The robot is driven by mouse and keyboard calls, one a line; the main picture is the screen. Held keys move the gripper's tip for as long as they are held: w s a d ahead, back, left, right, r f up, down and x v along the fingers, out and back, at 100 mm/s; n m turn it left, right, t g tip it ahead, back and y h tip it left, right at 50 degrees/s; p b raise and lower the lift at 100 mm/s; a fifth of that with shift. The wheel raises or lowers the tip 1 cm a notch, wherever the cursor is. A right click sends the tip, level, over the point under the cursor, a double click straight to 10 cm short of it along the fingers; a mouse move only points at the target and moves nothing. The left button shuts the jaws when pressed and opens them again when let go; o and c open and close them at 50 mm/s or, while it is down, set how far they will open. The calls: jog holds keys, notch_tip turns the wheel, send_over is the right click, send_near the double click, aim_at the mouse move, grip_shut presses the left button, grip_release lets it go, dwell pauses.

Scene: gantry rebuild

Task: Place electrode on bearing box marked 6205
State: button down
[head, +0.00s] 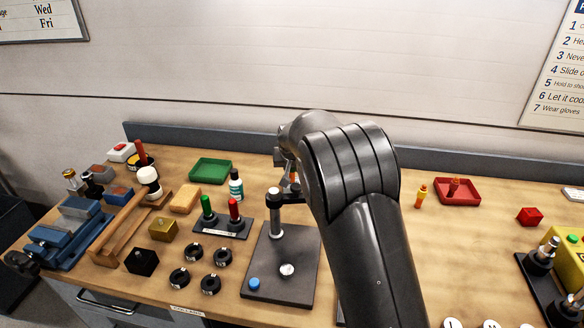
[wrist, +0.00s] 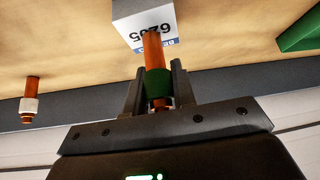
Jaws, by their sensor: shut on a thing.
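In the wrist view my gripper (wrist: 158,88) is shut on a copper-coloured electrode (wrist: 154,52) with a dark green band. The electrode's free end points toward the bearing box (wrist: 130,12), a pale box whose label reads 6205 upside down. The electrode tip overlaps the label's edge in this view; I cannot tell whether they touch. The box is partly cut off by the frame's top edge. In the head view my gripper is mostly hidden by my arm, and I cannot make out the box.
Another electrode (wrist: 30,102) with a white band is at the left in the wrist view. The head view shows a green tray (head: 210,170), a dropper bottle (head: 236,186), a black-based stand (head: 290,250), a red tray (head: 470,199) and a yellow-banded electrode (head: 421,196).

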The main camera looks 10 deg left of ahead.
jog(key=shift+f, duration=0.1)
jog(key=c, duration=1.2)
grip_release()
jog(key=v, duration=1.2)
